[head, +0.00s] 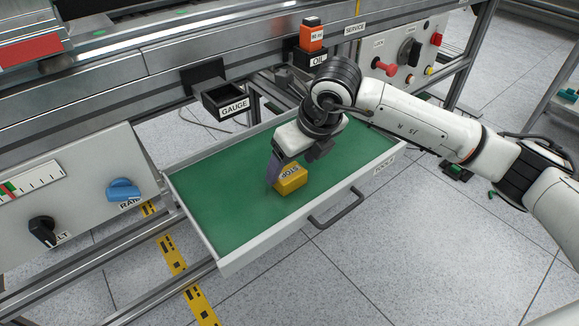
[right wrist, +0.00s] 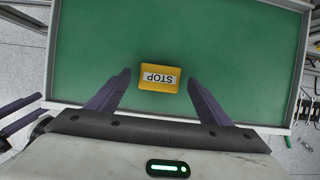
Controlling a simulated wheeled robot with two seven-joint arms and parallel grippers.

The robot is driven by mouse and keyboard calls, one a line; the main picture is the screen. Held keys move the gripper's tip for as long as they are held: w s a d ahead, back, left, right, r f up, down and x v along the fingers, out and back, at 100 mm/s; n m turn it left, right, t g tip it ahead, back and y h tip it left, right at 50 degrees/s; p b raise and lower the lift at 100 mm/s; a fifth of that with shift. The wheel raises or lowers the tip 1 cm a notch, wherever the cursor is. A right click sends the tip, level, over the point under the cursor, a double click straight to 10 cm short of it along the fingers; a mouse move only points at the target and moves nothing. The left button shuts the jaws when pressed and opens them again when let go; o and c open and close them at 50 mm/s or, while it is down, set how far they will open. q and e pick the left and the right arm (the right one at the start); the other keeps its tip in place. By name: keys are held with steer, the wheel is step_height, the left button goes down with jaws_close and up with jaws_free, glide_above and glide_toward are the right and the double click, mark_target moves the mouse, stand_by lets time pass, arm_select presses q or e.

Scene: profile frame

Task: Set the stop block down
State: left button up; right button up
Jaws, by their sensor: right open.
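The yellow stop block (head: 291,181), with a white STOP label, sits on the green floor of the open tools drawer (head: 226,218). In the right wrist view the stop block (right wrist: 159,77) lies between and just beyond the fingertips, with green floor showing on both sides. My right gripper (right wrist: 158,80) is open, with a purple finger on each side of the block and a gap to each. In the head view the right gripper (head: 278,168) reaches down over the drawer and partly hides the block.
The drawer's front wall has a dark handle (head: 336,208). A GAUGE holder (head: 225,100) and an OIL holder with an orange item (head: 312,35) stand behind the drawer. A panel with a blue knob (head: 124,190) is at left. The rest of the drawer floor is clear.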

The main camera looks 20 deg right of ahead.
steer(key=p+v, duration=0.1)
steer(key=v, duration=0.7)
steer(key=shift+r, duration=0.15)
